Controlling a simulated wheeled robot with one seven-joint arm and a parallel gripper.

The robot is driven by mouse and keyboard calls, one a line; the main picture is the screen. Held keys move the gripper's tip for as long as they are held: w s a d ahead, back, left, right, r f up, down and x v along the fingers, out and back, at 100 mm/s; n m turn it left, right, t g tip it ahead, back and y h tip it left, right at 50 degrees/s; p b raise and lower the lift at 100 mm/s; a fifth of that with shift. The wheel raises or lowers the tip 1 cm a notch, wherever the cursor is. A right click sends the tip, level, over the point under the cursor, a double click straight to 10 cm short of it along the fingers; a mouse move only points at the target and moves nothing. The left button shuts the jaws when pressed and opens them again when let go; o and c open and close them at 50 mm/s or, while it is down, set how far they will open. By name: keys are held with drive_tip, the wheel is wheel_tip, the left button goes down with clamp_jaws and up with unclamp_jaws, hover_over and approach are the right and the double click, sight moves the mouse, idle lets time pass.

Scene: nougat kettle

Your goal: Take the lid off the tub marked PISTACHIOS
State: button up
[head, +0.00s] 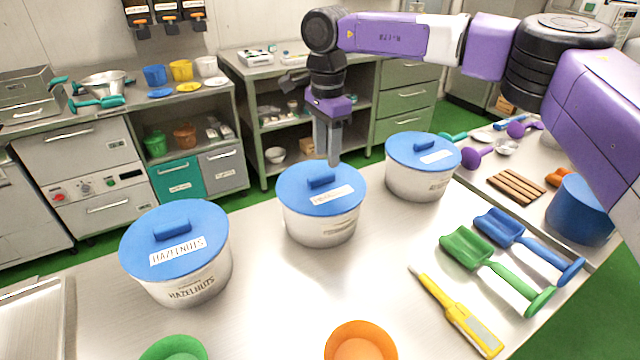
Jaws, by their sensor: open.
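The left tub (190,285) reads HAZELNUTS. The middle tub (320,226) and the right tub (418,184) have labels too small to read surely, so I cannot tell which is marked PISTACHIOS. The middle lid (340,205), left lid (205,225) and right lid (408,155) are all seated, each with a raised blue handle. My gripper (332,160) points down above the back of the middle lid, near its handle (321,180). It is open and empty; the gap to the lid is hard to judge.
Green (485,262) and blue (515,238) scoops and a yellow thermometer-like tool (458,312) lie on the right. An orange bowl (360,343) and a green bowl (174,348) stand at the front. A metal tray (40,315) is at the left edge. The table's middle is clear.

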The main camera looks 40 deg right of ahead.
sight(327, 173)
wheel_tip(327, 173, down, 5)
drive_tip(key=shift+s+f+p, duration=0.1)
drive_tip(key=shift+s+p, duration=0.05)
drive_tip(key=shift+p, duration=0.35)
clamp_jaws()
